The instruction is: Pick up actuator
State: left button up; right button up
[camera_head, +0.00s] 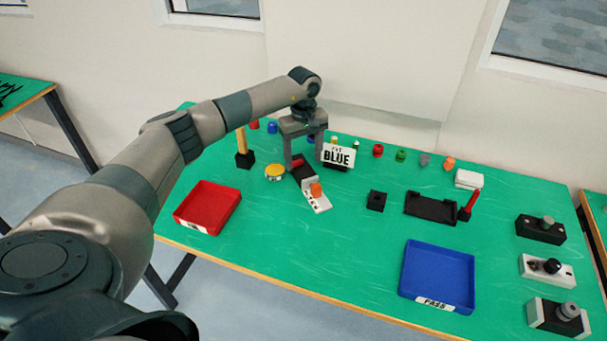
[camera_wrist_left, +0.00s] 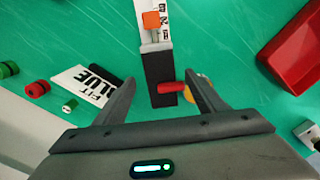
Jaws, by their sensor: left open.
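The picture does not label the actuator. The likely one is a narrow black-and-white unit lying on the green table: a white lettered base (camera_head: 320,204), an orange knob (camera_head: 316,189), a black body (camera_head: 308,182) and a red cylinder. In the left wrist view its black body (camera_wrist_left: 158,78) lies between my fingers, with the red cylinder (camera_wrist_left: 171,87) across it and the orange knob (camera_wrist_left: 152,20) beyond. My left gripper (camera_head: 304,163) points down over the black end, open, one finger on each side; it also shows in the wrist view (camera_wrist_left: 160,84). I cannot tell whether the fingers touch it. My right gripper is not in view.
A red tray (camera_head: 207,207) is at left; a blue tray (camera_head: 437,277) at front right. A black tray (camera_head: 430,208) lies at right. The front middle is clear.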

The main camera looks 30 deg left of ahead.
aim_at(304, 168)
pick_arm(q)
notch_tip(304, 168, down, 5)
jog(key=shift+r+p, duration=0.1)
jog(key=shift+p, duration=0.75)
jog(key=shift+f, duration=0.4)
jog(key=shift+c, duration=0.3)
jog(key=shift+r, duration=0.1)
grip_shut()
jog(key=shift+r, duration=0.1)
